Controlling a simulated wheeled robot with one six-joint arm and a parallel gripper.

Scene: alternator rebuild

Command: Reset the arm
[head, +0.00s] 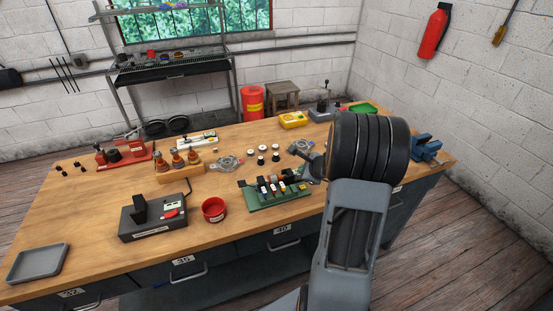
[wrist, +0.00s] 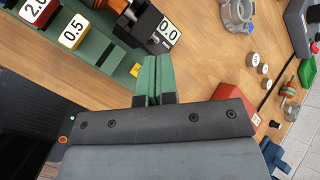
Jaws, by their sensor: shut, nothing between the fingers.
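My gripper (wrist: 152,80) shows in the wrist view as two green fingers pressed together with nothing between them. They are above the wooden bench top, beside the green rack (wrist: 98,55) with its number tags, which read 2.0, 0.5 and 0.0. I cannot tell the exact gap between fingers and rack. In the head view my arm stands at the bench's right front, and the fingers are mostly hidden behind its dark wrist part. The green rack (head: 282,203) lies just left of my arm there, with several small parts in it.
The wooden bench (head: 110,205) also holds a black tester (head: 150,226), a red bowl (head: 214,210), a grey tray (head: 38,262), a wooden block with copper-coloured parts (head: 180,170), a yellow meter (head: 292,120) and a blue vise (head: 427,148).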

